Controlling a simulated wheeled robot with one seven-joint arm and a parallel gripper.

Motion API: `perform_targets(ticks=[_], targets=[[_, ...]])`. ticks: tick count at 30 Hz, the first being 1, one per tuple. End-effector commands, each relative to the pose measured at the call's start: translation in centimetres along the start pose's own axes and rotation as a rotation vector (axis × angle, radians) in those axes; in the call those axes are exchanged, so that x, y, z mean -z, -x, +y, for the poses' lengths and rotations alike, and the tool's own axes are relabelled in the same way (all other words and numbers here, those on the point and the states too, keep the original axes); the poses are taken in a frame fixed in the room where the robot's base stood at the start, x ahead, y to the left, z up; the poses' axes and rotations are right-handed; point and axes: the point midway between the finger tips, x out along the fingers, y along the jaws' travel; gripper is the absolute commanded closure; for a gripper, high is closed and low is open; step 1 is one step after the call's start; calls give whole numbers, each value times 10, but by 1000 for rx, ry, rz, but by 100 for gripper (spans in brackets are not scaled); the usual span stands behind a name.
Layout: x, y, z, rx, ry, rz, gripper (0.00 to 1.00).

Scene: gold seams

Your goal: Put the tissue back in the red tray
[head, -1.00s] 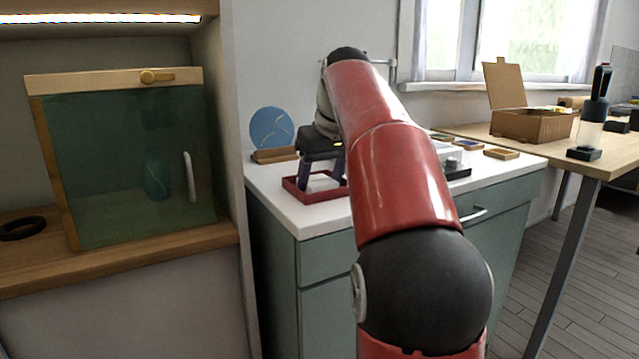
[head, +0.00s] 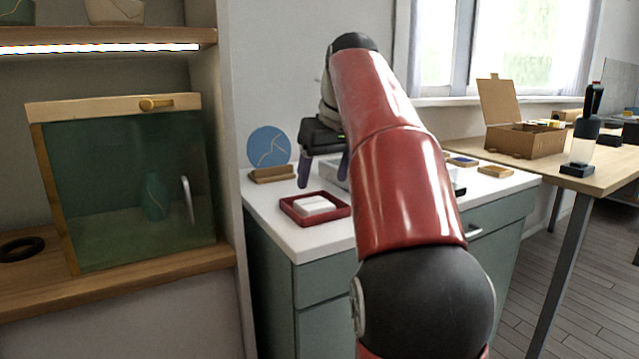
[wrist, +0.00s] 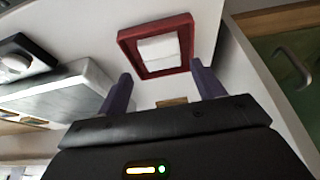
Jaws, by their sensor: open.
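The red tray (head: 325,218) sits on the white counter top near its front left. The white tissue (head: 314,205) lies inside the red tray. In the wrist view the tissue (wrist: 159,48) shows within the frame of the tray (wrist: 126,46), beyond the fingertips. My gripper (head: 323,178) is open and empty, above and behind the tray in the head view. In the wrist view its two dark fingers (wrist: 160,75) are spread wide, with nothing between them.
A blue plate with pale seams (head: 268,146) stands in a wooden holder behind the tray. A grey box (wrist: 60,95) and a black tray (wrist: 22,60) are on the counter. A glass-fronted cabinet (head: 120,180) stands at left. A cardboard box (head: 522,138) rests on the right table.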

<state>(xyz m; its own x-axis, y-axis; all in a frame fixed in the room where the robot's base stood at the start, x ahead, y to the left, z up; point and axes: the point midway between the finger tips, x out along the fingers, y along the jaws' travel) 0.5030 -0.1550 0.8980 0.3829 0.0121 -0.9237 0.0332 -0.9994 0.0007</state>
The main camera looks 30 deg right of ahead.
Motion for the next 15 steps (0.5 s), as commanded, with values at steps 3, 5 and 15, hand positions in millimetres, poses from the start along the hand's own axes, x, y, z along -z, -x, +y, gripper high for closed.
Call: perform_targets(ticks=[3, 5, 15], targets=[[2, 29, 0, 0, 0, 1, 33], [2, 39, 0, 0, 0, 2, 33], [0, 58, 0, 1, 0, -1, 33]])
